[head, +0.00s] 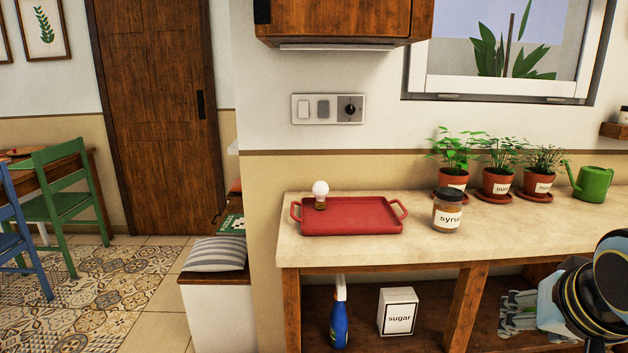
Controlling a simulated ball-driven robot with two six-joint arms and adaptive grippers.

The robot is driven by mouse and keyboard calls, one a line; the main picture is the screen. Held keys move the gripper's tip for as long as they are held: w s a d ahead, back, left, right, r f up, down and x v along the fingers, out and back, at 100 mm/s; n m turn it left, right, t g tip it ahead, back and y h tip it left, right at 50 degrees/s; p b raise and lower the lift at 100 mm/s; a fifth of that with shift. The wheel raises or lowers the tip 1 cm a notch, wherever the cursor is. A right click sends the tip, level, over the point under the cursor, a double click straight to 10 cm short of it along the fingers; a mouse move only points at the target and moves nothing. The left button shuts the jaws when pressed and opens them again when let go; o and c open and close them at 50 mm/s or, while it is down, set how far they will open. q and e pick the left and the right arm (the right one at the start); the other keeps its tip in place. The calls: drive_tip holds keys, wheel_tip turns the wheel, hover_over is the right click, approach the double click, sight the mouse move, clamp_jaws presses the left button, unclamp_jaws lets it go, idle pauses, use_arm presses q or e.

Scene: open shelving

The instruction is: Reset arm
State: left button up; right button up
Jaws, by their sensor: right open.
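My right gripper (515,315) is at the lower right, in front of the open shelf under the counter. Its grey fingers point left and are open, with nothing seen between them. My left gripper is not in view. A red tray (350,228) lies on the counter (400,257), with a light bulb (320,190) with a white globe standing at its back left. A syrup jar (447,212) stands to the right of the tray, apart from it.
Several potted plants (497,184) and a green watering can (592,184) stand along the wall. A blue spray bottle (339,320) and a sugar box (397,312) stand on the shelf below, left of a wooden post (465,308). The counter's front middle is clear.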

drive_tip(key=s+f+n+g+y, duration=0.1)
drive_tip(key=s+f+n+g, duration=0.15)
drive_tip(key=s, duration=0.75)
drive_tip(key=s+f+n+g, duration=0.1)
drive_tip(key=s+f+n, duration=0.3)
drive_tip(key=s, duration=0.5)
wheel_tip(320, 180, down, 25)
drive_tip(key=s+d+g, duration=0.1)
drive_tip(key=s, duration=0.1)
drive_tip(key=s+d+f+g, duration=0.1)
drive_tip(key=s+f, duration=1.6)
drive_tip(key=s, duration=0.1)
drive_tip(key=shift+s+d+f+m+g+b, duration=0.25)
drive_tip(key=shift+d+f+m+g+b, duration=0.1)
drive_tip(key=shift+m, duration=0.1)
